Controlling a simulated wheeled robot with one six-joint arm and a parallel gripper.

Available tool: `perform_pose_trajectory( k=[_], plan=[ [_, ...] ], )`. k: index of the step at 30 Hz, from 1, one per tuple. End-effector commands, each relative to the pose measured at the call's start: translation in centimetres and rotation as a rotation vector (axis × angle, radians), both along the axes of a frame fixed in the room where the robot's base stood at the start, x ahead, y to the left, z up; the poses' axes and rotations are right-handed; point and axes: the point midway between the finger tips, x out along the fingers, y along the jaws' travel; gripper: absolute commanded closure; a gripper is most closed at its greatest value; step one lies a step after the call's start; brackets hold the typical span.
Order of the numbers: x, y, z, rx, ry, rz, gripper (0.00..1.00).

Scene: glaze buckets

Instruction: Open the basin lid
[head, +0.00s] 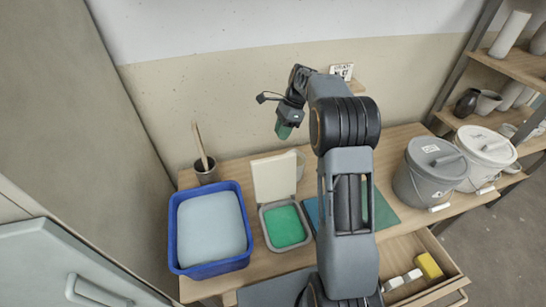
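The basin (265,232) is a small grey-rimmed rectangular container holding green liquid, on the wooden table left of my arm. Its cream lid (274,178) stands up at the back edge, open, leaving the green surface uncovered. A pale loop-like handle (301,163) shows beside the lid's right edge. My gripper (284,126) is raised behind and above the basin, apart from the lid, pointing down. A dark green block (283,131) shows at its fingertips, and the gripper appears shut on it. The fingers themselves are small and partly hidden.
A blue tub (176,232) with a pale surface stands left of the basin. A cup (205,174) with a wooden stick is behind it. Lidded grey (427,180) and white (486,160) buckets stand right. A drawer (452,288) with a yellow block (429,266) is open in front.

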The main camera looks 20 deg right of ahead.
Motion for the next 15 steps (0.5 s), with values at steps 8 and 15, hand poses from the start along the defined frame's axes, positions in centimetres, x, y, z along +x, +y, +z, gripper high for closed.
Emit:
perform_pose_trajectory(
  k=[8, 15],
  plan=[
    [-0.9, 2.1, -4.9, 0.000, 0.001, 0.003, 0.75],
    [-1.4, 3.3, -7.7, -0.001, 0.000, 0.002, 0.75]
  ],
)
